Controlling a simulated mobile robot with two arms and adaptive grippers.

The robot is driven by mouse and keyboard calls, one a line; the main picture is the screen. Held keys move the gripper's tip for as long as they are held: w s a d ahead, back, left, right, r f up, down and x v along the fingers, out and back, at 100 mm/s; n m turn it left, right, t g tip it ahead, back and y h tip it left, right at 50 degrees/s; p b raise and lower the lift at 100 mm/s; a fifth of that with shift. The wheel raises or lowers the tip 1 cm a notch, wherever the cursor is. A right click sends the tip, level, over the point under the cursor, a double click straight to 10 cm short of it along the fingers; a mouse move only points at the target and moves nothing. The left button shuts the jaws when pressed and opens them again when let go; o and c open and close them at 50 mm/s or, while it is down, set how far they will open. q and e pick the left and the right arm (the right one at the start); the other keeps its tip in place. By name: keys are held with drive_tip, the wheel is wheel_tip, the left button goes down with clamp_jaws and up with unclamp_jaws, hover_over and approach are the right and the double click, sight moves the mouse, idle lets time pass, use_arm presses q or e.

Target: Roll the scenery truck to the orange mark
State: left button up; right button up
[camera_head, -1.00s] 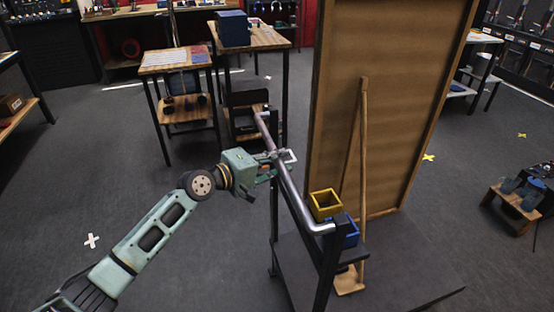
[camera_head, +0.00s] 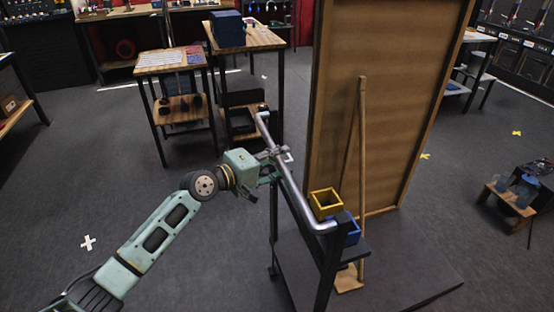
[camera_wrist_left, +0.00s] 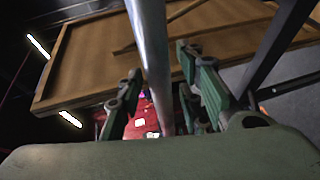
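My left gripper (camera_head: 272,166) is at the middle of the bar. Two yellow-orange floor crosses, one nearer (camera_head: 425,156) and one farther (camera_head: 516,132), lie right of the panel; neither is clearly orange. My right gripper is out of view.
A yellow bin (camera_head: 326,203) and a blue bin (camera_head: 349,232) sit on the truck's shelf. A low wooden stool (camera_head: 506,198) with blue items stands at right. Tables (camera_head: 160,62) stand behind left. A white cross (camera_head: 87,242) lies on open floor at left.

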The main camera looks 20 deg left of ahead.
use_arm(q)
drive_tip(key=shift+s+a, duration=0.1)
drive_tip(key=shift+a, duration=0.05)
drive_tip(key=shift+s+a, duration=0.2)
drive_tip(key=shift+s, duration=0.05)
drive_tip(key=v, duration=1.1)
drive_tip(key=shift+r, duration=0.15)
